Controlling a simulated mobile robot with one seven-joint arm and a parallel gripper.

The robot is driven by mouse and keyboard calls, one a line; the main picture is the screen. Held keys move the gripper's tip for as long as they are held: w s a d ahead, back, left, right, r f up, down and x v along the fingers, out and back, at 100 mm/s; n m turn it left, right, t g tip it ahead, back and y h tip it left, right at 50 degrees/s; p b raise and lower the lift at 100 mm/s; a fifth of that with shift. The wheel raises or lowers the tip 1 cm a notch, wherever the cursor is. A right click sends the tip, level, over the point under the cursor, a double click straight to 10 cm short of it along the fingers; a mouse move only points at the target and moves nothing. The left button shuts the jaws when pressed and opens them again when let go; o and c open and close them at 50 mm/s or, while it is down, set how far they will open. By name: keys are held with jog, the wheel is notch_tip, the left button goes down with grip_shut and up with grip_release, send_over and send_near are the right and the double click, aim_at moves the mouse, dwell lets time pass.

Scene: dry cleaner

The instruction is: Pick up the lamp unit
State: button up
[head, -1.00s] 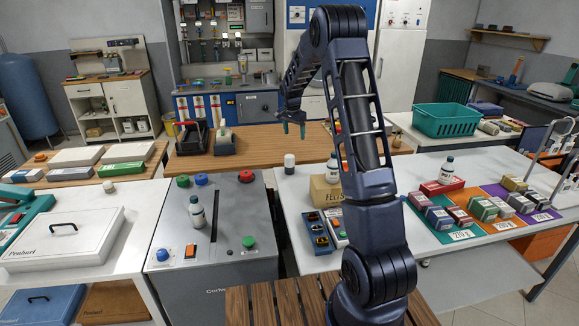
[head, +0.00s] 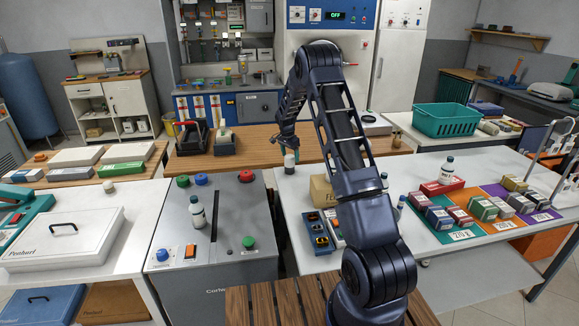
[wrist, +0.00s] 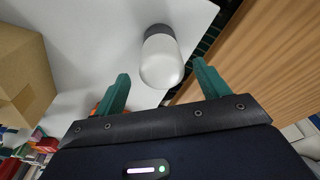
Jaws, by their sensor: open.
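The lamp unit is a small white, round-ended cylinder with a dark grey base. In the head view the lamp unit (head: 289,165) stands on the white table near its back left corner, its top partly hidden by my gripper (head: 288,144). In the wrist view the lamp unit (wrist: 161,56) shows in the gap ahead of my gripper (wrist: 160,72). Its two green fingers are spread apart, one to each side of the lamp's rounded end. Nothing is held. I cannot tell how far the fingertips are from it.
A cardboard box (head: 323,190) stands on the same table near the lamp unit; it also shows at the left of the wrist view (wrist: 22,70). A blue tray (head: 318,232) lies in front. A wooden counter (head: 250,148) is behind. The table's edge is close to the lamp.

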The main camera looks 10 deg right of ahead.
aim_at(290, 162)
jog(key=shift+w+f, duration=0.2)
jog(key=shift+f, duration=2.5)
jog(key=c, duration=1.1)
jog(key=shift+r, duration=0.1)
